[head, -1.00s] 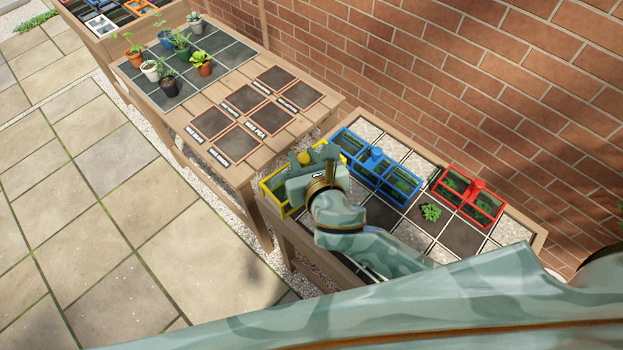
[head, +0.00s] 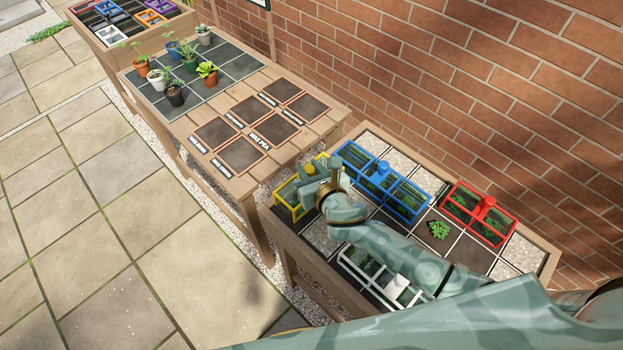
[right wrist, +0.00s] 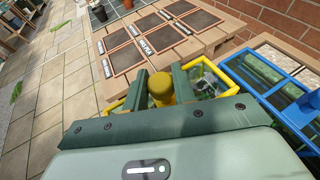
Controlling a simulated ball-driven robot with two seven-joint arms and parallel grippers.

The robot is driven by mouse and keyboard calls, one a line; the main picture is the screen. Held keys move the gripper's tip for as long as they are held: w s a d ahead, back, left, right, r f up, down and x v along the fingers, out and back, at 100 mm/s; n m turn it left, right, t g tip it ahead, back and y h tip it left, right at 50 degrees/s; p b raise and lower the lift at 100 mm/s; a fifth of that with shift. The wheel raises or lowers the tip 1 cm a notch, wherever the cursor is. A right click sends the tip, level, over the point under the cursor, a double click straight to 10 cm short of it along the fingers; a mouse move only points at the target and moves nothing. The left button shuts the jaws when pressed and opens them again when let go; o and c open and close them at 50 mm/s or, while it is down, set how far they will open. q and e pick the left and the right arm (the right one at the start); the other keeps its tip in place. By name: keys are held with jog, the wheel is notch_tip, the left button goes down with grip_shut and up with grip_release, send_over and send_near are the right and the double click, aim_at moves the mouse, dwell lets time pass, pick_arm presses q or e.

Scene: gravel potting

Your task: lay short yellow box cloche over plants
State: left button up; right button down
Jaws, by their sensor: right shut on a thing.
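The short yellow box cloche (head: 288,205) is at the left end of the gridded bed, beside the blue cloche. My right gripper (head: 316,177) is over it. In the right wrist view the gripper (right wrist: 161,90) is shut on the cloche's yellow knob (right wrist: 161,88), and the yellow frame (right wrist: 222,74) shows to both sides. Some green shows through the frame there, but I cannot tell whether the cloche rests on the bed or hangs just above it. My left gripper is not in view.
A blue cloche (head: 399,192) stands close to the right, with a red cloche (head: 478,214) further right. A white cloche (head: 383,277) stands near the front, under my arm. A bare plant (head: 438,229) sits in one square. A potting table (head: 222,99) stands behind.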

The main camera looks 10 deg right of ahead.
jog(key=shift+w+d+f, duration=0.2)
jog(key=shift+w+f, duration=0.15)
jog(key=shift+f, duration=0.05)
jog(key=f+b, duration=0.1)
jog(key=f, duration=0.1)
jog(key=f+b, duration=0.1)
jog(key=f, duration=0.1)
jog(key=shift+w+d+b, duration=0.15)
jog(key=shift+w+b, duration=0.05)
jog(key=shift+b, duration=0.2)
jog(key=shift+r, duration=0.15)
jog(key=c, duration=1.1)
grip_release()
jog(key=shift+c, duration=0.2)
